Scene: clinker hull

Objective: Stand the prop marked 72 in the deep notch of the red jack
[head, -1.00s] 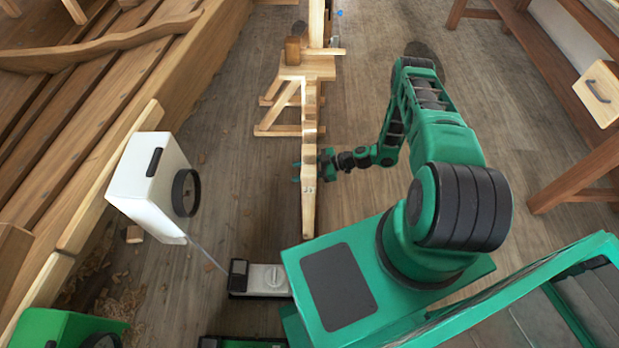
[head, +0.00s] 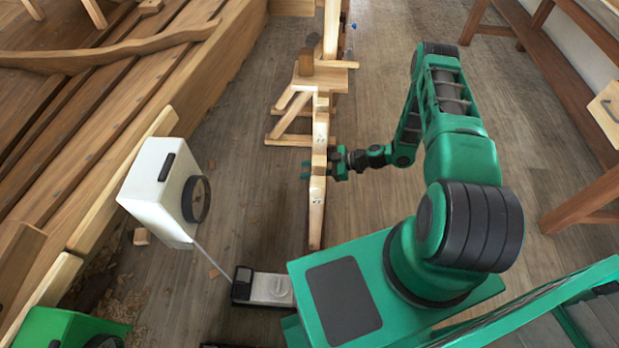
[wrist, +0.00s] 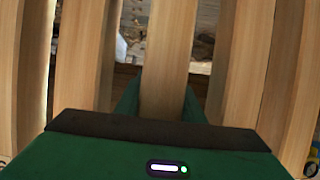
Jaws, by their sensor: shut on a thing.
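Pale wooden props stand upright in a row, overlapping in the head view. My gripper (head: 325,164) is shut on a prop (wrist: 168,60) in the middle of the wrist view, with one green finger on each side. Other upright props stand close by, on the left (wrist: 82,60) and on the right (wrist: 238,60). Small dark marks show on the nearer wood (head: 317,204) in the head view, too small to read. No number is readable on the held prop, and its foot is hidden. The red jack is not in either view.
A wooden trestle (head: 290,118) stands just beyond the row. A white box with a black dial (head: 158,188) and a grey-black device (head: 268,288) are nearer. The planked hull (head: 120,115) lines the left; a bench (head: 560,90) stands right. Floor between gripper and bench is clear.

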